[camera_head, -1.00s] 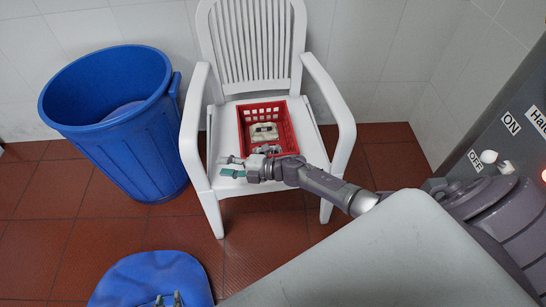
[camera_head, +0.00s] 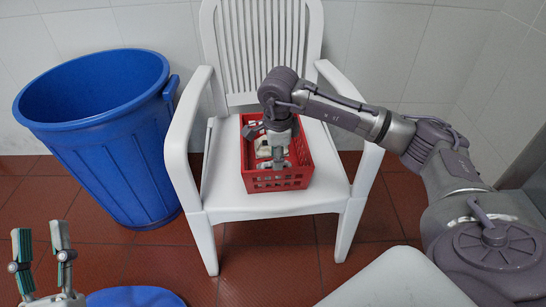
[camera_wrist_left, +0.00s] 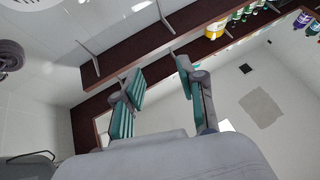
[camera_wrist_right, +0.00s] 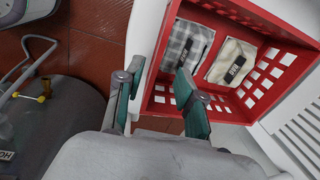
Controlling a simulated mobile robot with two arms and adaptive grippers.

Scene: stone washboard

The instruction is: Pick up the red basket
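The red basket (camera_head: 278,181), a perforated open-topped crate, sits upright on the white chair seat (camera_head: 230,203). It holds a grey checked item (camera_wrist_right: 185,50) and a beige item (camera_wrist_right: 231,62) with dark labels. My right gripper (camera_head: 278,160) reaches over the basket from the right, pointing down, and hides part of its inside. In the right wrist view my right gripper (camera_wrist_right: 155,76) has its fingers apart, near one basket wall; I cannot tell whether either touches it. My left gripper (camera_head: 42,240) is open and empty at the lower left, away from the basket; its fingers also stand apart in the left wrist view (camera_wrist_left: 157,82).
A large blue bin (camera_head: 115,165) stands left of the chair. The chair's armrests (camera_head: 186,125) flank the basket, and its slatted back (camera_head: 262,50) is behind. A blue object (camera_head: 135,297) lies at the bottom edge. Red floor tiles are bare in front of the chair.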

